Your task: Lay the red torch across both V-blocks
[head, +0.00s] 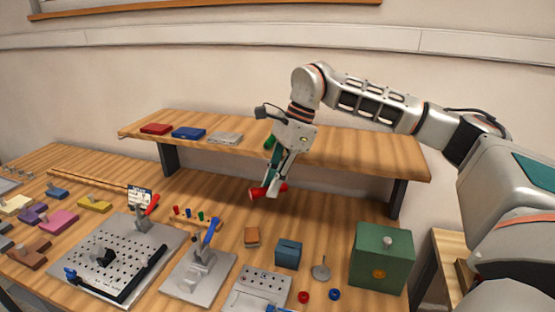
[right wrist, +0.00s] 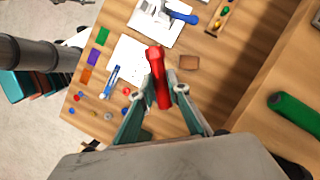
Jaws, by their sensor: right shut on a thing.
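The red torch (head: 257,193) is held in the air by my right gripper (head: 276,187), below the front edge of the raised shelf and above the bench. In the right wrist view the red torch (right wrist: 159,78) lies between the two fingertips of my right gripper (right wrist: 158,93), which are shut on its body. Its wider head points away from the wrist. I cannot make out the V-blocks for certain in either view. My left gripper is not in view.
The shelf (head: 350,157) carries a green torch (right wrist: 296,114) and red, blue and grey flat items. Below are a perforated plate (head: 118,250), a blue-handled clamp (head: 200,265), a blue box (head: 288,254) and a green box (head: 381,258). Bare wood lies beneath the gripper.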

